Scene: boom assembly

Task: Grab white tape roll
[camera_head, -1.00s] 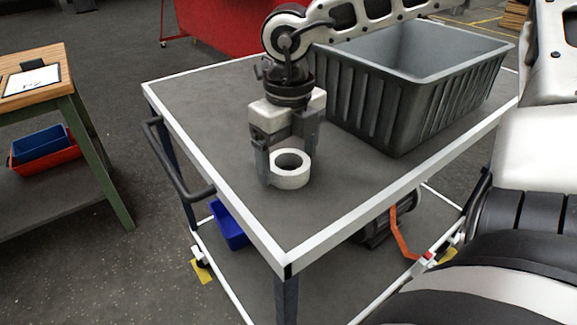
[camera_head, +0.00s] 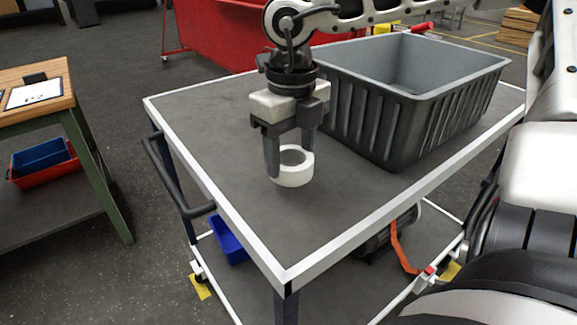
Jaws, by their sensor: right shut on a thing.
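The white tape roll (camera_head: 294,178) is a short white ring with a dark hole on top. It is between the fingers of my right gripper (camera_head: 289,158), which points down over the cart's grey top (camera_head: 215,115). The gripper is shut on the roll, with one finger at its left side and the other behind its right side. The roll looks at or slightly above the cart top; I cannot tell how large any gap is. My left gripper is not in view.
A large grey bin (camera_head: 395,110) stands on the cart just right of the gripper. The cart has a white raised edge (camera_head: 345,245). A blue bin (camera_head: 228,240) sits on the lower shelf. A wooden-topped workbench (camera_head: 40,95) stands at left. The cart's left top is clear.

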